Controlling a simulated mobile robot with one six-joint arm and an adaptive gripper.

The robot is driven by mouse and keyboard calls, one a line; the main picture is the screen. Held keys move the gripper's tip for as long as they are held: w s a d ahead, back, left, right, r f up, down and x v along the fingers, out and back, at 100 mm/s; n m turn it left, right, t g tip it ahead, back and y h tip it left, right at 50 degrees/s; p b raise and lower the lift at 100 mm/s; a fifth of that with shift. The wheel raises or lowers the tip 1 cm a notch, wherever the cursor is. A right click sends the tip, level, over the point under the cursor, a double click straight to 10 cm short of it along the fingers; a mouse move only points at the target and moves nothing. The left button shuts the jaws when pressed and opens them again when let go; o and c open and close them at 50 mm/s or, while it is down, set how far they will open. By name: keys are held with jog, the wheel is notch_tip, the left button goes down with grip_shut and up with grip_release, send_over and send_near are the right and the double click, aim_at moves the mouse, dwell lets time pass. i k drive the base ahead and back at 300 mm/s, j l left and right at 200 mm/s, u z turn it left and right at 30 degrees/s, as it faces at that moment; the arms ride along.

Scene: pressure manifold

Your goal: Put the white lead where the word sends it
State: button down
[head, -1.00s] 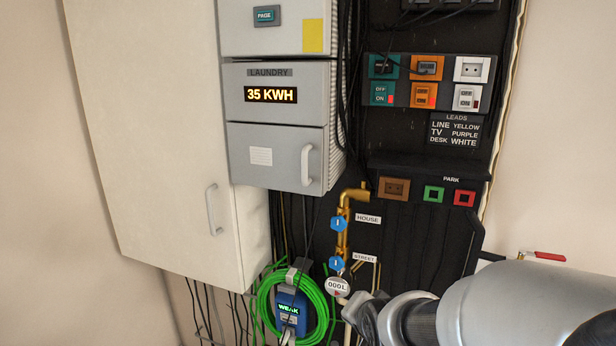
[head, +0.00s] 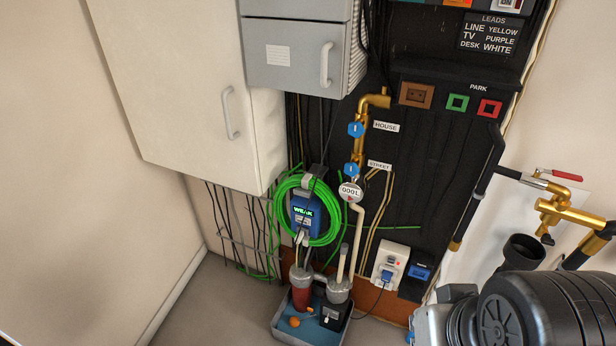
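The label board (head: 490,35) at the upper right reads LEADS, with LINE YELLOW, TV PURPLE and DESK WHITE. Below it, under the word PARK, are a brown socket (head: 416,95), a green-framed port (head: 457,103) and a red-framed port (head: 489,108). A blue device (head: 308,216) inside a coil of green cable has a small lit display that seems to read WEAK. I cannot pick out a white lead for certain. Dark and grey parts of my arm fill the lower right corner, and no gripper fingers can be made out.
A brass pipe (head: 362,130) with blue valve handles carries HOUSE and STREET tags and a round meter (head: 349,192). A blue tray (head: 283,322) with a pump stands below. A white outlet (head: 390,262) is right of it. Brass taps (head: 570,215) project at the right.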

aim_at(302, 234)
jog(key=i+j+u, duration=0.35)
jog(key=i+j+z, duration=0.1)
jog(key=z, duration=1.35)
jog(key=i+j+u, duration=0.1)
jog(key=u, duration=1.4)
